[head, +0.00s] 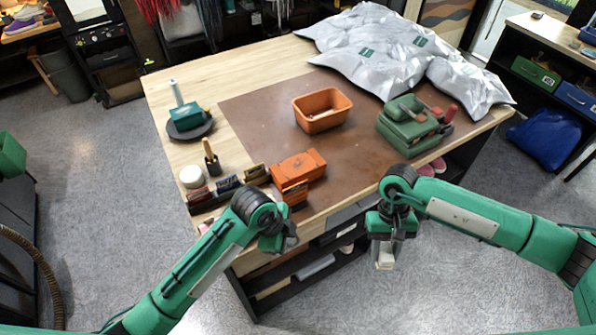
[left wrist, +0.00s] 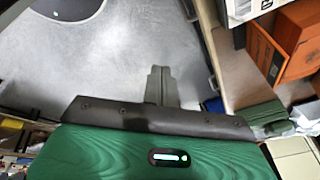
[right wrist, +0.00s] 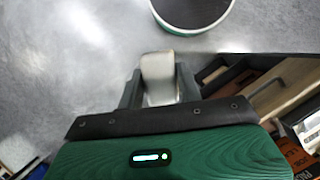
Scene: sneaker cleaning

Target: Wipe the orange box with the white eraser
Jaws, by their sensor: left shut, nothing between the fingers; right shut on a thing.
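The orange box (head: 299,168) sits on the brown mat near the table's front edge. Part of an orange box also shows at the upper right of the left wrist view (left wrist: 298,42). My right gripper (head: 388,243) is shut on the white eraser (head: 385,261) and holds it in front of the table, over the floor. The eraser (right wrist: 158,72) stands out between the fingers in the right wrist view. My left gripper (head: 278,240) is shut and empty in front of the table's edge, close below the box. Its closed fingers (left wrist: 158,85) show over the floor in the left wrist view.
An orange open bin (head: 322,110) stands mid-table. A green toolbox-like object (head: 408,125) is to the right, with silver bags (head: 375,50) behind. Small tins, a brush (head: 211,158) and a white round container (head: 191,176) crowd the left front. Bare brown mat (head: 350,150) lies right of the box.

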